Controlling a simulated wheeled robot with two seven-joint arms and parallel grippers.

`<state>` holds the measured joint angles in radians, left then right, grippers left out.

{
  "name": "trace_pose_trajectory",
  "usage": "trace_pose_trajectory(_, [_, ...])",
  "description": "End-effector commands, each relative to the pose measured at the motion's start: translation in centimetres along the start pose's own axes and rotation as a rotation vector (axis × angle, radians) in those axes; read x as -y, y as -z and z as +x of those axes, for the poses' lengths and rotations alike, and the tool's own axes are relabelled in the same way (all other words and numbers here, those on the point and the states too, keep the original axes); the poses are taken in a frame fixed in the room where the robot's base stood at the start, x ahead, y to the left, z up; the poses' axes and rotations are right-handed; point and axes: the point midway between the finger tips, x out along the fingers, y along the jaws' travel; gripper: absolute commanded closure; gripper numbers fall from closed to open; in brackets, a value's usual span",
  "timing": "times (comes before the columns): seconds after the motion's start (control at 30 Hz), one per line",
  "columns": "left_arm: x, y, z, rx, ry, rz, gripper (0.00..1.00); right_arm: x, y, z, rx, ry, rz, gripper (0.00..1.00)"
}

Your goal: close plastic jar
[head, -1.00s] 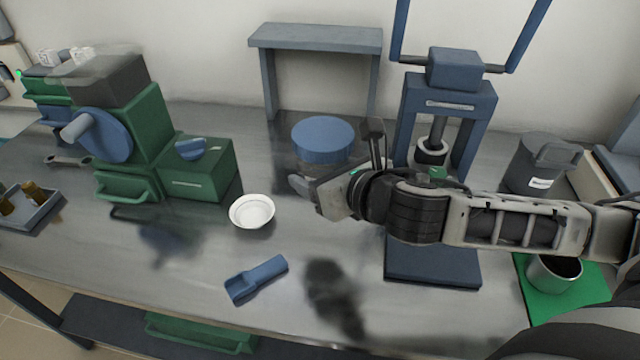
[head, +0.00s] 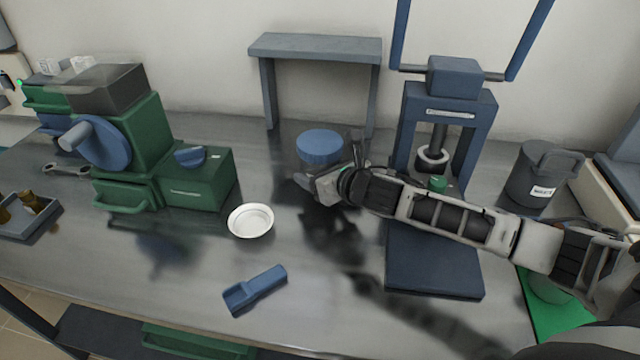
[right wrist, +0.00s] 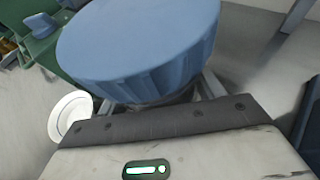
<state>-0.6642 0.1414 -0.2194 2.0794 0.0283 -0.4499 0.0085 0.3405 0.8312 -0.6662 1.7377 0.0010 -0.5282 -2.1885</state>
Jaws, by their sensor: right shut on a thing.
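The plastic jar (head: 308,166) has a wide blue lid (head: 320,147) on top and appears upright at the back middle of the table. Whether its base touches the table is hidden. My right gripper (head: 328,168) reaches in from the right and is shut on the jar's body. In the right wrist view the blue lid (right wrist: 140,45) fills the upper middle. The fingers (right wrist: 160,98) pass on either side of the jar below the lid. The jar's body is mostly hidden there, and I cannot tell how tightly the lid sits. My left gripper is not in view.
A blue press (head: 436,255) stands right of the jar, with a dark waste bin (head: 527,178) beyond it. A grey stand (head: 315,48) is behind. A white bowl (head: 250,221), blue scoop (head: 255,290) and green machine (head: 135,140) are left.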

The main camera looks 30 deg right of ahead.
Motion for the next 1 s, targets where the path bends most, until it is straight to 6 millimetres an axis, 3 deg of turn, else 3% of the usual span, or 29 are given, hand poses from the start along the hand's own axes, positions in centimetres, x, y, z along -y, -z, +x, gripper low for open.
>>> trace_pose_trajectory(0.17, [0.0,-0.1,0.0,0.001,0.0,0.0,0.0,0.1,0.0,0.2,0.003,0.0,0.0,0.97])
trace_pose_trajectory(0.4, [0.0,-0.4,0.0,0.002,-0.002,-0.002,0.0,0.2,2.9,1.6,0.0,-0.001,0.003,0.97])
trace_pose_trajectory(0.87, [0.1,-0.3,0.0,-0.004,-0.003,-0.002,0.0,0.3,3.4,1.9,0.002,0.0,-0.001,0.97])
trace_pose_trajectory(0.9, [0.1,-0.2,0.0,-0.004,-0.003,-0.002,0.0,0.3,3.5,1.9,-0.001,0.0,0.0,0.22])
trace_pose_trajectory(0.93, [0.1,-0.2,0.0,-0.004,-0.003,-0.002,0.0,0.3,3.5,1.9,-0.001,0.0,0.0,0.14])
trace_pose_trajectory(1.0, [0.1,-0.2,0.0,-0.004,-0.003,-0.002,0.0,0.3,3.5,1.9,-0.001,0.0,0.0,0.11])
